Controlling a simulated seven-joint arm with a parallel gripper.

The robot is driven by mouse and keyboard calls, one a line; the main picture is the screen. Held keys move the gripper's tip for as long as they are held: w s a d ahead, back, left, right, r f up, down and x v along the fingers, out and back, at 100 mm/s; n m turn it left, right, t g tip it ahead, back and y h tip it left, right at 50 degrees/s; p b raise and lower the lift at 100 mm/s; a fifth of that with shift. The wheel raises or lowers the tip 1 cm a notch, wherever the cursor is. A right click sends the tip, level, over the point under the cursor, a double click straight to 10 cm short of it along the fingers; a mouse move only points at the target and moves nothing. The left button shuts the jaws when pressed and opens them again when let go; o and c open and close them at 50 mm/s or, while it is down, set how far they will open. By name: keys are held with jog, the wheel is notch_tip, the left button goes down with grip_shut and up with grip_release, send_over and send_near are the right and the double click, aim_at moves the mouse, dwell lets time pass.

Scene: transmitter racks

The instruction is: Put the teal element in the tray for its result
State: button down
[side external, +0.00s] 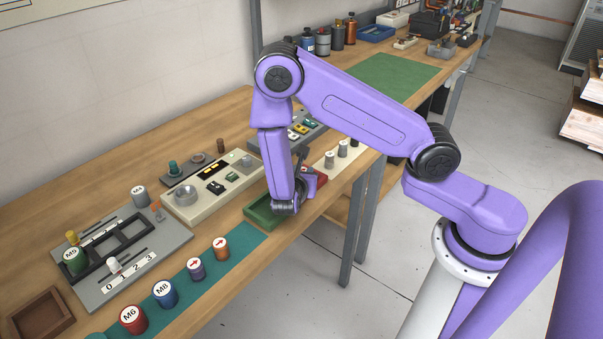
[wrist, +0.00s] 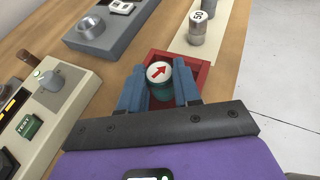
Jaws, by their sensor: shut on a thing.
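The teal element (wrist: 161,88) is a short cylinder with a white top and a red arrow. In the wrist view it sits upright between the two blue fingers of my gripper (wrist: 160,92), which is shut on it. A red tray (wrist: 204,76) shows behind and around the element; the height above it is hard to tell. In the side view the red tray (side external: 320,180) is partly hidden by my wrist. A green tray (side external: 259,218) lies beside it, also partly covered. The element cannot be made out in the side view.
A cream tester panel (side external: 214,187) stands left of the trays, with its green TEST button (wrist: 29,126) in the wrist view. A cream strip (wrist: 196,45) with grey cylinders lies beyond the red tray. Several labelled cylinders stand on a teal mat (side external: 180,290). The bench's front edge is close.

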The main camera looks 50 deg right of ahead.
jog(key=shift+f, duration=0.1)
jog(key=c, duration=0.8)
grip_release()
jog(key=v, duration=1.2)
jog(key=s+d+r+m+g+y, duration=0.1)
jog(key=s+r+m+g+y, duration=0.1)
jog(key=s, duration=0.5)
jog(key=s+r+m+g+y, duration=0.2)
jog(key=s+r+m+y, duration=0.3)
jog(key=s+y, duration=0.1)
jog(key=s+d+r+m+g+y, duration=0.1)
jog(key=s+r+m+y, duration=0.3)
jog(key=s, duration=0.4)
jog(key=shift+d+r+g, duration=0.25)
jog(key=shift+d+g, duration=0.1)
jog(key=shift+g, duration=0.35)
